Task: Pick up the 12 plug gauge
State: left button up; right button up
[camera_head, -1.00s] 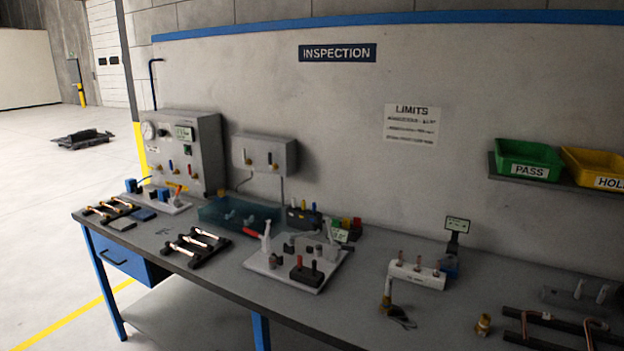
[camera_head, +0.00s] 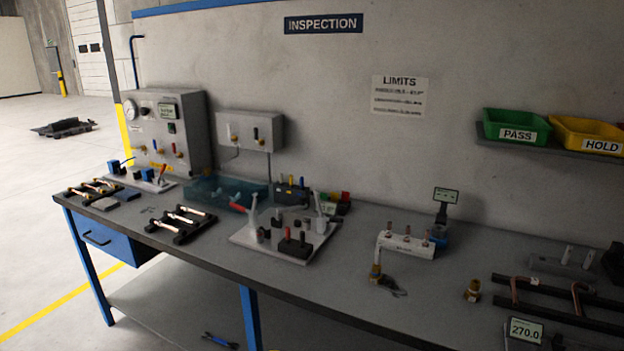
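A light board (camera_head: 243,236) lies on the bench with several small tools and gauges on it. A small dark block (camera_head: 296,248) at its front right edge holds short upright pins, one with a red top. These may be plug gauges, but no size marking is readable, so I cannot tell which is the 12. Neither of my grippers shows in the head view.
The long grey bench (camera_head: 330,270) has a clear strip along its front. A white block (camera_head: 405,244) with copper-coloured pins stands right of the board. Dark rails with bent copper tubes (camera_head: 545,292) and a display reading 270.0 (camera_head: 525,331) are at the right.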

aim_at(378, 248)
jog(key=i+l, duration=0.25)
jog(key=l, duration=0.15)
jog(key=i+l, duration=0.2)
jog(key=l, duration=0.15)
jog(key=i+l, duration=0.25)
jog(key=l, duration=0.15)
